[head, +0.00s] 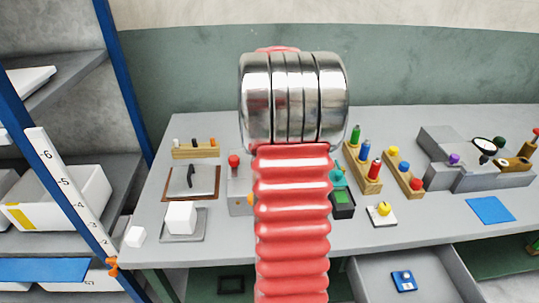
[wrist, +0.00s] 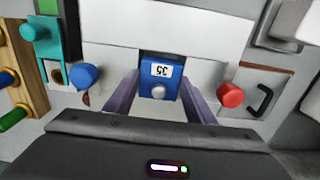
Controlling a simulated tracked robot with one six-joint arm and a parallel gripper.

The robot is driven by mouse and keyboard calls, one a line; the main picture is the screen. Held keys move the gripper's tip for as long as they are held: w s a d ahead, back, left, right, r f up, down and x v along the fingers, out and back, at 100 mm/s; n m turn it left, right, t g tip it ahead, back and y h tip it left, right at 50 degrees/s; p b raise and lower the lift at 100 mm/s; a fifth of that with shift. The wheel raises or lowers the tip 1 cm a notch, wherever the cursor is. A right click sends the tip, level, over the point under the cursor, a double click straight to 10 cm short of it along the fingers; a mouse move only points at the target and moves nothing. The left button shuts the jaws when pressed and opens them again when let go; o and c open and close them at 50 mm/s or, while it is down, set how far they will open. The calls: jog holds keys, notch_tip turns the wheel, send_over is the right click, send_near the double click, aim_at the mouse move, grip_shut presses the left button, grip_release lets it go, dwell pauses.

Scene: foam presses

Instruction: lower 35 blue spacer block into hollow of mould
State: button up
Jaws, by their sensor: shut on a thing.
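My gripper (wrist: 160,80) shows in the wrist view with two purple fingers, shut on the blue spacer block (wrist: 150,70). The block carries a white label reading 35, upside down in this view, and a round silver knob. Just beyond the block are pale, flat surfaces (wrist: 115,58), which look like part of the press or mould. I cannot tell whether the block is above the hollow or partly inside it. In the head view my arm hides the gripper, the held block and the mould.
In the wrist view, a blue knob (wrist: 83,76) stands left and a red knob (wrist: 230,95) right of the fingers. In the head view, the bench (head: 280,243) bears a white block (head: 180,217) and peg racks (head: 362,170). An open drawer (head: 375,268) holds another blue block (head: 404,281).

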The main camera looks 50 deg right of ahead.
jog(key=o, duration=1.5)
jog(key=shift+c, duration=0.2)
notch_tip(320, 180, up, 14)
jog(key=shift+f, duration=0.2)
